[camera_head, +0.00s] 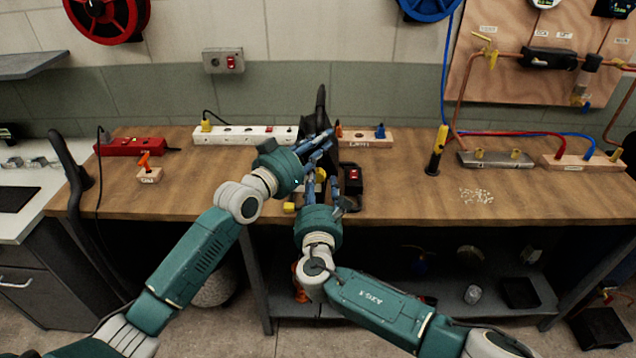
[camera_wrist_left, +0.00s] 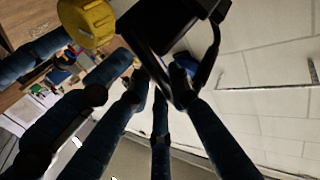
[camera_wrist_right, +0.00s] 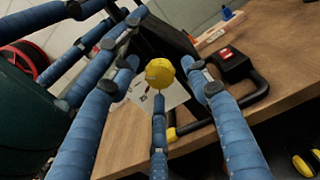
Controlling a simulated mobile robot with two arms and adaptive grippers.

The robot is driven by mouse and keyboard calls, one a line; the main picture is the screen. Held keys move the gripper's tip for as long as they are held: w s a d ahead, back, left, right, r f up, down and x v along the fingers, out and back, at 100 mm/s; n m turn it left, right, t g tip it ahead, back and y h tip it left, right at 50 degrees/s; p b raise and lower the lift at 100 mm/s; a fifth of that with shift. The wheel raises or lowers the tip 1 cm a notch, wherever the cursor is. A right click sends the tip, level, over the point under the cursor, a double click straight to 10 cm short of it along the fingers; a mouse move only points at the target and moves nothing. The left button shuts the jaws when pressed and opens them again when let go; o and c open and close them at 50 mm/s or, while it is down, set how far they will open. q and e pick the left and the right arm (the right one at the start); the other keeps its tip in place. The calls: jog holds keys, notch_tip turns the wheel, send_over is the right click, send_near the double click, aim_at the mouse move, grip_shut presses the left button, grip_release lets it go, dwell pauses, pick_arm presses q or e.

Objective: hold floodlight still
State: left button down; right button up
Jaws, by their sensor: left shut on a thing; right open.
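The floodlight (camera_head: 321,103) is a black body standing at the back of the wooden bench, partly hidden by my grippers. Its dark housing fills the top of the left wrist view (camera_wrist_left: 172,28). My left gripper (camera_head: 318,147) is shut on its black frame. A yellow knob (camera_wrist_right: 160,73) sits on the floodlight's side and also shows in the left wrist view (camera_wrist_left: 88,22). My right gripper (camera_wrist_right: 165,85) is open, its fingers spread around the knob; contact cannot be told. A black box with a red switch (camera_head: 353,174) is right of the right gripper.
A wooden block with an orange part (camera_head: 149,174) stands left. A yellow-black tool (camera_head: 436,152) stands right. The front right bench is mostly clear.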

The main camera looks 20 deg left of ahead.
pick_arm(q)
jog(key=shift+d+f, duration=0.1)
jog(key=shift+f, duration=0.05)
pick_arm(e)
jog(key=shift+c, duration=0.5)
jog(key=c, duration=1)
jog(key=shift+c, duration=0.2)
jog(key=shift+m, duration=0.4)
jog(key=m, duration=0.4)
jog(key=shift+f, duration=0.1)
jog(key=shift+m, duration=2.3)
jog(key=o, duration=1.1)
